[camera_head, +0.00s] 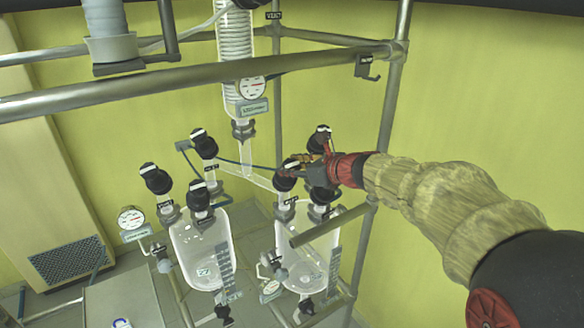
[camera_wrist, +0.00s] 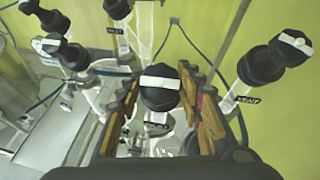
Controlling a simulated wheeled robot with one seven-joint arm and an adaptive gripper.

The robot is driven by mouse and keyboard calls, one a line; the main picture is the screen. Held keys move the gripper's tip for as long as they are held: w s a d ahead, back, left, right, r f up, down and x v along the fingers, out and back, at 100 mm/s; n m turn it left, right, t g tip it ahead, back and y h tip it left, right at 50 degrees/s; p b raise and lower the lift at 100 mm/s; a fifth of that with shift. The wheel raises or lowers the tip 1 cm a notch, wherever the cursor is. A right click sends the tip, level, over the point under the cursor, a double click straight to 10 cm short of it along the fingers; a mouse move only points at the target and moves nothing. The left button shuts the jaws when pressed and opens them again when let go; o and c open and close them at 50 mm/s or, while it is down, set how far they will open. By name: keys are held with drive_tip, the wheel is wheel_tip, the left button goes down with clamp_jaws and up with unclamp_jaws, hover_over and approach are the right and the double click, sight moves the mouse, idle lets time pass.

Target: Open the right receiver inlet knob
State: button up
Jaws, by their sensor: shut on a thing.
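The right receiver (camera_head: 305,255) is a glass vessel with black, white-topped knobs above it. One such knob (camera_head: 285,178) shows left of my gripper (camera_head: 313,157) in the head view. My gripper reaches in from the right, its fingers among these knobs. In the wrist view, my gripper (camera_wrist: 163,102) is shut on a black knob (camera_wrist: 160,85) with a white bar across its top, centred between the wood-coloured fingers. The label below the held knob is too small to read. A knob (camera_wrist: 272,58) marked VENT stands to its right, another (camera_wrist: 117,9) ahead to its left.
The left receiver (camera_head: 203,250) carries its own knobs (camera_head: 198,195). Metal rails (camera_head: 330,58) and a post (camera_head: 395,90) frame the apparatus. A glass column (camera_head: 237,60) hangs above and behind. Open yellow wall (camera_head: 490,110) lies to the right.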

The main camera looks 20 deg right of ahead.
drive_tip(key=n+g+y, duration=0.1)
drive_tip(key=n, duration=0.1)
drive_tip(key=n+y, duration=0.1)
drive_tip(key=n, duration=0.1)
drive_tip(key=shift+d+g+p, duration=0.15)
drive_tip(key=shift+g+p, duration=0.25)
drive_tip(key=n+g+y+p, duration=0.1)
drive_tip(key=n+g+p, duration=0.1)
drive_tip(key=n, duration=0.2)
drive_tip(key=shift+w+r+n, duration=0.1)
drive_tip(key=shift+n, duration=0.2)
drive_tip(key=n+g+p, duration=0.3)
drive_tip(key=n+p, duration=0.1)
drive_tip(key=n, duration=0.1)
drive_tip(key=shift+g+y, duration=0.4)
drive_tip(key=shift+n+g+p, duration=0.5)
drive_tip(key=shift+n+p, duration=0.15)
drive_tip(key=shift+n, duration=0.45)
drive_tip(key=o, duration=1.1)
drive_tip(key=shift+o, duration=0.4)
